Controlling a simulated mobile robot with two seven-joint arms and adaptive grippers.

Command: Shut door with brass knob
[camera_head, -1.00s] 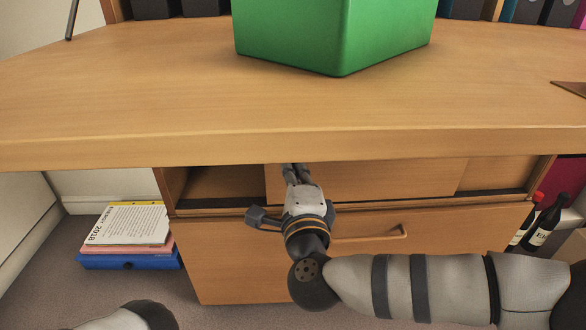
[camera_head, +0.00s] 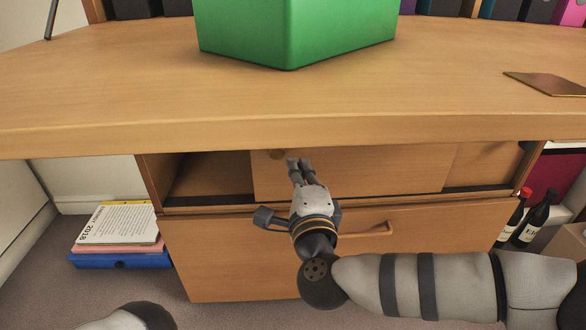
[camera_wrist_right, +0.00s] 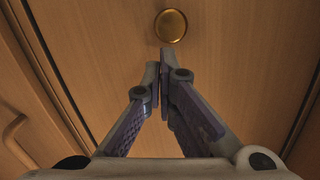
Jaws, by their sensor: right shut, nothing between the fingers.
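The door (camera_head: 385,172) is a light wood sliding panel under the desk top. A dark gap (camera_head: 212,178) stands open at its left, between its left edge and the cabinet's side. The round brass knob (camera_head: 277,154) sits near the panel's upper left corner; it also shows in the wrist view (camera_wrist_right: 171,25). My right gripper (camera_head: 299,163) is shut and empty in front of the panel, just right of the knob. In the wrist view its fingertips (camera_wrist_right: 158,68) meet, apart from the knob in the picture. Contact with the panel cannot be told. My left gripper is out of view.
The desk top (camera_head: 130,95) overhangs the door, with a green box (camera_head: 300,30) on it. Below the door is a drawer with a bar handle (camera_head: 365,231). Books (camera_head: 120,235) lie at the left; bottles (camera_head: 525,220) stand at the right.

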